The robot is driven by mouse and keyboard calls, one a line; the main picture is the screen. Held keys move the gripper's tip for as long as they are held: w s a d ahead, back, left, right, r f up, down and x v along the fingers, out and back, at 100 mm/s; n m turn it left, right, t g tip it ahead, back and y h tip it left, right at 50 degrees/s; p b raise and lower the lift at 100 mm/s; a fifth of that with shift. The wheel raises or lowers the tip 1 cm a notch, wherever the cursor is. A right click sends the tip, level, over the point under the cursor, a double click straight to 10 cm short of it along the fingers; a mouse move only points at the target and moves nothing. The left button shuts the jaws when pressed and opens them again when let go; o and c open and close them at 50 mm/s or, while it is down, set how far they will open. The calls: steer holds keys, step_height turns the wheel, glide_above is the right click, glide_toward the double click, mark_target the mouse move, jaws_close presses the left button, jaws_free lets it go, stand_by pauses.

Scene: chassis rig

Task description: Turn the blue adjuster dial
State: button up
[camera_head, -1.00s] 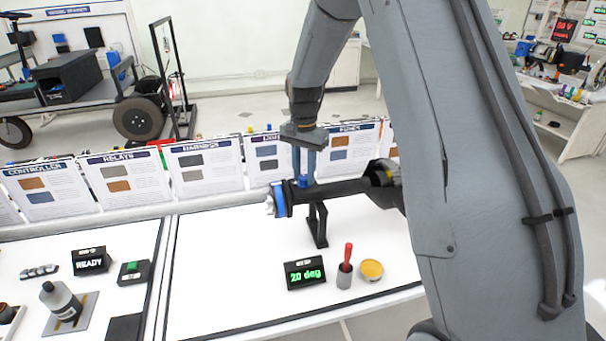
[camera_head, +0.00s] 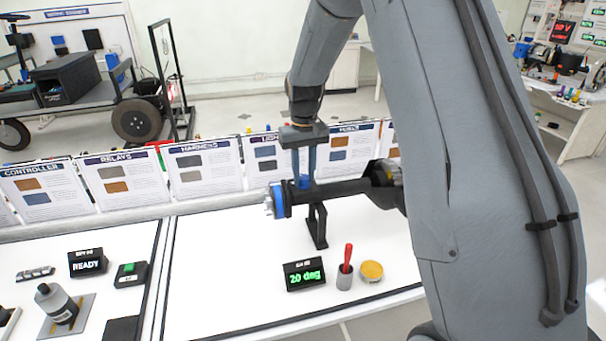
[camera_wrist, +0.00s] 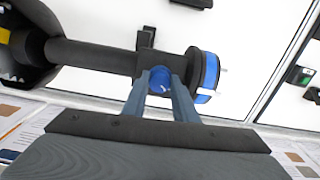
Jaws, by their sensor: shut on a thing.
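The blue adjuster dial (camera_head: 304,183) is a small round knob on top of a dark horizontal shaft assembly (camera_head: 340,189). In the wrist view the dial (camera_wrist: 161,81) sits between the two blue-grey fingers of my gripper (camera_wrist: 161,74), which close on it from both sides. In the head view my gripper (camera_head: 304,178) comes down on the dial from above. The fingers hide part of the dial. A hub with a blue ring (camera_head: 278,201) is at the shaft's left end. A small black display (camera_head: 304,275) reads "20 deg".
A black stand (camera_head: 316,226) supports the shaft above the white table. A grey cup with a red-handled tool (camera_head: 345,275) and a yellow-topped tin (camera_head: 371,271) stand in front. Several printed panels (camera_head: 205,168) line the table's back edge. A "READY" display (camera_head: 88,263) is at left.

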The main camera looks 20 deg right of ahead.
mark_target(304, 177)
steer(key=shift+r+n, duration=0.1)
steer(key=shift+n, duration=0.5)
steer(key=shift+w, duration=0.1)
steer(key=o, duration=1)
steer(key=shift+o, duration=0.2)
steer(key=shift+r+b, duration=1.3)
steer(key=shift+r, duration=2.55)
steer(key=s+f+m, duration=0.1)
steer(key=s+f, duration=0.4)
steer(key=s, duration=0.8)
steer(key=s+f+t+b, duration=0.1)
steer(key=s+f, duration=0.3)
steer(key=s, duration=0.9)
steer(key=shift+s+a+f+m+b, duration=0.25)
steer(key=shift+f+m+b, duration=0.05)
steer(key=shift+f+m, duration=0.1)
